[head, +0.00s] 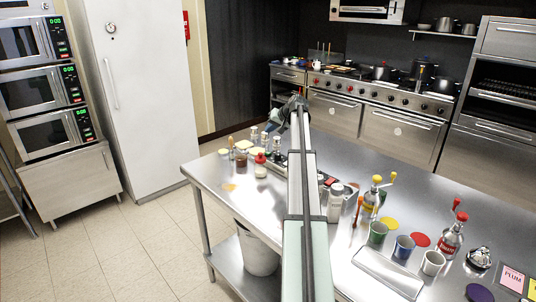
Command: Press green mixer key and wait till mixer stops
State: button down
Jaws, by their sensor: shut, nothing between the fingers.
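My arm reaches from the bottom of the head view out over the steel table. My gripper (270,125) is at its far end, above the table's far left part. It looks small and shut, with nothing seen in it. A low dark and steel unit sits on the table behind my arm, with a red key or block (331,181) showing to the right of the arm. My arm hides much of this unit. I cannot make out a green key, and I cannot tell which thing is the mixer or whether it runs.
A stove (400,100) stands behind. Stacked ovens (40,90) and a white cabinet (140,90) stand left. The floor at left is clear.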

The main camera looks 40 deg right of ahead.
aim_at(270, 153)
jog(key=shift+f, duration=4.05)
jog(key=shift+f, duration=0.2)
jog(key=shift+f, duration=0.25)
jog(key=shift+f, duration=0.45)
jog(key=shift+r, duration=0.9)
jog(key=shift+r, duration=2.5)
